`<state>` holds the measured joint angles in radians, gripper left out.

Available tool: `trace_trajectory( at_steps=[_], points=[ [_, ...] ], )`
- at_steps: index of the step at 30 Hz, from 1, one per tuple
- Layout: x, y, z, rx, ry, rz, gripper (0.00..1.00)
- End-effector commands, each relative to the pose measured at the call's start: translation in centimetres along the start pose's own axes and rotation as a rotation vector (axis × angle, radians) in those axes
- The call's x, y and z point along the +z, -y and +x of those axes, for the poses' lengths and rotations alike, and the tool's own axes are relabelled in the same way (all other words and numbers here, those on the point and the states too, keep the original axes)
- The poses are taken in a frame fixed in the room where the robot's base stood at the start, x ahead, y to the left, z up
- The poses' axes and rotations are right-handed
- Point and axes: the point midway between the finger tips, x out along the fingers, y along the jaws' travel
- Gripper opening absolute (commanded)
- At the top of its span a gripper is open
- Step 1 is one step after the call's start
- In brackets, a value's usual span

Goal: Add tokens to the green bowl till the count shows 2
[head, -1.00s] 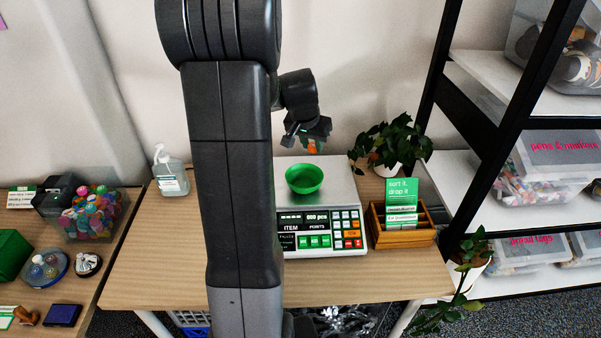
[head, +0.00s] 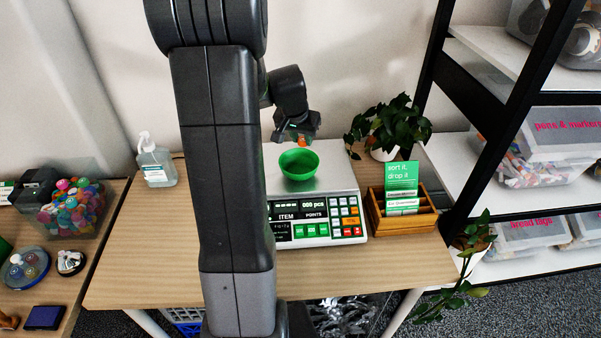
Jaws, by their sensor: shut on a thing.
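The green bowl (head: 299,166) stands on the counting scale (head: 335,183) on the wooden table. The scale's display (head: 313,205) appears to read 000 pcs. My gripper (head: 302,141) is just above the bowl's back rim, pointing down, shut on a small orange token (head: 302,143). The token's lower end is close to the rim; I cannot tell whether it touches. The inside of the bowl that shows looks empty. My arm hides the left part of the scale.
A potted plant (head: 390,128) and a wooden card box (head: 402,212) stand right of the scale. A sanitizer bottle (head: 156,162) stands at the table's back left. A clear bin of colourful items (head: 75,208) is on the left table. A black-framed shelf (head: 500,100) rises at the right.

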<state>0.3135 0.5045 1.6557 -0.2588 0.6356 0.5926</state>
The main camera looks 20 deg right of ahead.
Motion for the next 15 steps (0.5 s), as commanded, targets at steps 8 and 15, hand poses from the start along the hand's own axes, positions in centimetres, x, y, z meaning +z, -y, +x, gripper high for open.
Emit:
trace_trajectory(
  at_steps=[8,15],
  points=[
    [-0.04,0.00,-0.06,0.000,-0.001,0.000,0.42],
    [-0.04,0.01,-0.07,0.000,-0.001,0.000,0.52]
  ],
)
